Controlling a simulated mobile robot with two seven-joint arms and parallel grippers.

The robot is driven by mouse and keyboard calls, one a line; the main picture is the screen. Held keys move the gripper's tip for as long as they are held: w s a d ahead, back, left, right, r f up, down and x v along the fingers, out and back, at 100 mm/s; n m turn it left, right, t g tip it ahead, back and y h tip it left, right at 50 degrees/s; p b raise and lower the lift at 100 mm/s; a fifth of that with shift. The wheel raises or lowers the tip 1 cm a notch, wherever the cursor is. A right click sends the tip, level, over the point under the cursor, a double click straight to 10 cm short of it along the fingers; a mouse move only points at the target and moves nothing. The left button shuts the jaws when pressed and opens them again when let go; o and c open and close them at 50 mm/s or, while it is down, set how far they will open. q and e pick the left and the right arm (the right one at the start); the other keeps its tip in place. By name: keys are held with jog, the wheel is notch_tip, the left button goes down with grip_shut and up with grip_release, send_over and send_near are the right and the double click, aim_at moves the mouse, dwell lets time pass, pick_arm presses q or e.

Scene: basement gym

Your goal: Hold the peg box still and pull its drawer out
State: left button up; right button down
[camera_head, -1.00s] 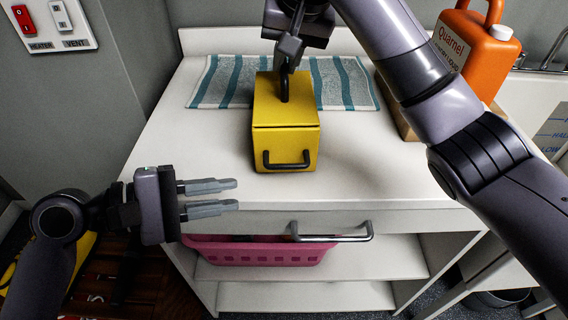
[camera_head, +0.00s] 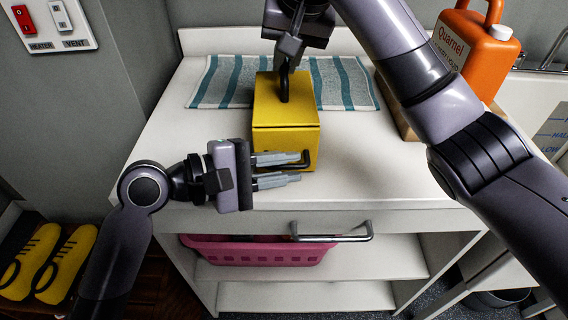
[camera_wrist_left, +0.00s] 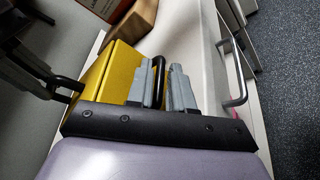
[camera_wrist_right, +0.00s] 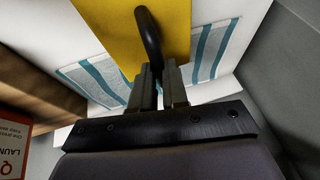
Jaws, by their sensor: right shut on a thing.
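The yellow peg box (camera_head: 285,112) stands on the white cabinet top, with a black peg handle on its top and a black drawer handle (camera_head: 307,160) on its front. Its drawer looks closed. My right gripper (camera_head: 288,58) is shut on the top peg handle (camera_wrist_right: 147,30), also seen in the right wrist view. My left gripper (camera_head: 300,169) is open at the box's front, its fingers on either side of the drawer handle's bar. In the left wrist view the drawer handle (camera_wrist_left: 159,75) stands between the open fingertips (camera_wrist_left: 163,68).
A striped towel (camera_head: 350,85) lies behind the box. An orange jug (camera_head: 478,45) stands at the back right. The cabinet's own handle (camera_head: 335,238) juts out below the top edge. A pink basket (camera_head: 250,252) sits on the shelf.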

pick_arm(q)
jog(key=shift+w+d, duration=0.1)
jog(key=shift+d, duration=0.1)
grip_shut()
jog(key=s, duration=1.3)
jog(key=shift+d, duration=0.2)
jog(key=shift+s, duration=0.1)
grip_release()
pick_arm(e)
jog(key=c, duration=1.1)
grip_release()
